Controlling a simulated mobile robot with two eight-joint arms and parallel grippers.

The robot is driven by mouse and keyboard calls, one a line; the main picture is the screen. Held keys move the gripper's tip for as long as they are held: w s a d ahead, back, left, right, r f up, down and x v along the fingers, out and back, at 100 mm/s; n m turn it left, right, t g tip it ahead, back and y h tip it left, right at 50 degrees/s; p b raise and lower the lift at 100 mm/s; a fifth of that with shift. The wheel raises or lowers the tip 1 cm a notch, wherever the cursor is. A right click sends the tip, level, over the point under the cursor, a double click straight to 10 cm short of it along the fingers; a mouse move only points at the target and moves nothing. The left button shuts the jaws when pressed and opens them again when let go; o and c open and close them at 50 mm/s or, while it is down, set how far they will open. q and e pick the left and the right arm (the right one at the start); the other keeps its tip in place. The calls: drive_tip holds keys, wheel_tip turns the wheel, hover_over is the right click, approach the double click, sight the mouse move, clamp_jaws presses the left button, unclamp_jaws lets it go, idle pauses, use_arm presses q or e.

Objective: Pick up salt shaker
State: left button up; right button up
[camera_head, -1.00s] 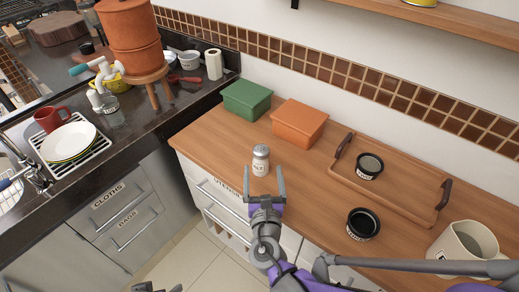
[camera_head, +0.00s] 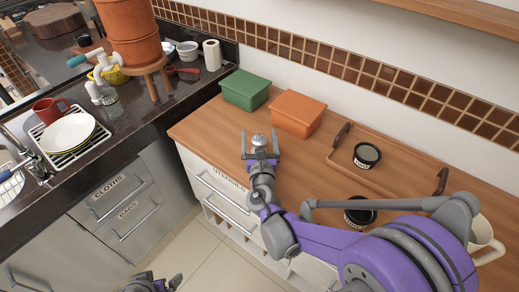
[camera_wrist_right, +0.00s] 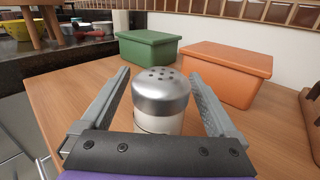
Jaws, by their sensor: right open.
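The salt shaker (camera_head: 259,141) stands upright on the wooden counter near its front edge. In the right wrist view its silver holed cap and part of its pale body (camera_wrist_right: 161,97) show large. My right gripper (camera_head: 259,146) is open, with one finger on each side of the shaker. In the wrist view a gap shows between the shaker and both fingers (camera_wrist_right: 159,78). The shaker's lower body is hidden behind the gripper's palm. My left gripper (camera_head: 152,283) shows only partly at the bottom edge of the head view; its jaws are unclear.
A green box (camera_head: 246,91) and an orange box (camera_head: 298,115) stand behind the shaker. To the right are a wooden tray (camera_head: 397,172) with a black-rimmed jar (camera_head: 367,156), another dark jar (camera_head: 360,217) and a pale mug (camera_head: 481,236) partly behind my arm.

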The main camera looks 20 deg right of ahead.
clamp_jaws()
idle(0.4)
drive_tip(key=shift+r, duration=0.1)
